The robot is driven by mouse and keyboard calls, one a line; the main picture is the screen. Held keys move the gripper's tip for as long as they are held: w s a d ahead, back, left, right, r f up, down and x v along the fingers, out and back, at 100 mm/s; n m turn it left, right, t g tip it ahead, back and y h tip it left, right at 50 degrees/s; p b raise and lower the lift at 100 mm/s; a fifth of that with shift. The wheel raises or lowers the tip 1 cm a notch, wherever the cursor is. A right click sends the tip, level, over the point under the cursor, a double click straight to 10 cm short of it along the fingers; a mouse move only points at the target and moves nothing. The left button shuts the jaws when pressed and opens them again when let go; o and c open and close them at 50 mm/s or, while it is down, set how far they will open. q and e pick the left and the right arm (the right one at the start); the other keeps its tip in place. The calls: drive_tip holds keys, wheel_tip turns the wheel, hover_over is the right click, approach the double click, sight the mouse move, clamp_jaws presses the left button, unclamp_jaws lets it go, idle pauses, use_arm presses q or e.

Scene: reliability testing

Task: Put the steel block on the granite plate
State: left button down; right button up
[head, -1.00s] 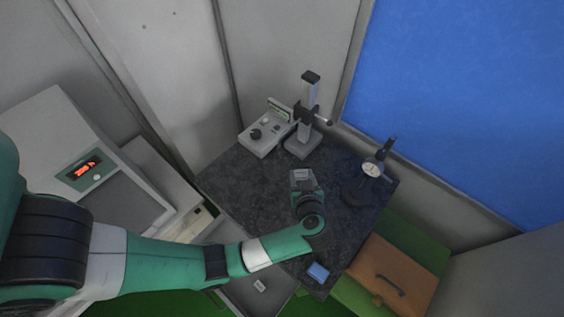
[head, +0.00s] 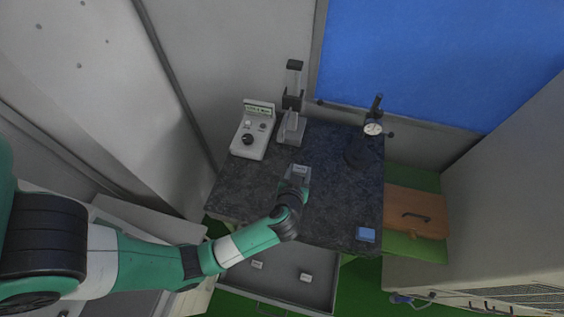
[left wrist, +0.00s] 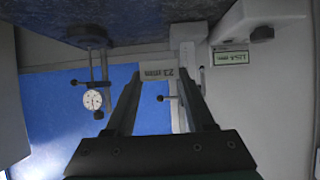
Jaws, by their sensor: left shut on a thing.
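My left gripper (head: 298,175) is shut on a small light-grey steel block (head: 299,169). In the left wrist view the block (left wrist: 157,74) sits between the fingertips, and its "23 mm" marking reads upside down. The granite plate (head: 245,188) is the dark speckled slab under the gripper. In the wrist view the plate (left wrist: 110,18) is at the top of the inverted picture, and the block appears held above it, apart from the surface. My right gripper is not in view.
On the plate stand a column stand (head: 292,115), a grey readout unit (head: 253,135), a dial gauge stand (head: 368,140) and a blue block (head: 365,235). An open drawer (head: 290,286) in front holds two small labelled blocks. A brown case (head: 415,212) lies at right.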

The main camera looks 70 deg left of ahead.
use_arm(q)
drive_tip(key=a+f, duration=0.4)
drive_tip(key=a, duration=0.4)
drive_tip(key=b, duration=0.3)
hover_over(282, 165)
drive_tip(key=d, duration=0.1)
wheel_tip(282, 165, down, 4)
drive_tip(key=shift+s+d+f, duration=0.1)
drive_tip(key=shift+d, duration=0.05)
drive_tip(key=shift+a+f, duration=0.1)
drive_tip(key=shift+a, duration=0.15)
drive_tip(key=f, duration=0.1)
drive_tip(key=f+b, duration=0.1)
drive_tip(key=f, duration=0.1)
drive_tip(key=f+b, duration=0.1)
drive_tip(key=shift+a+f, duration=0.15)
drive_tip(key=shift+a, duration=0.2)
drive_tip(key=shift+c, duration=1.3)
unclamp_jaws()
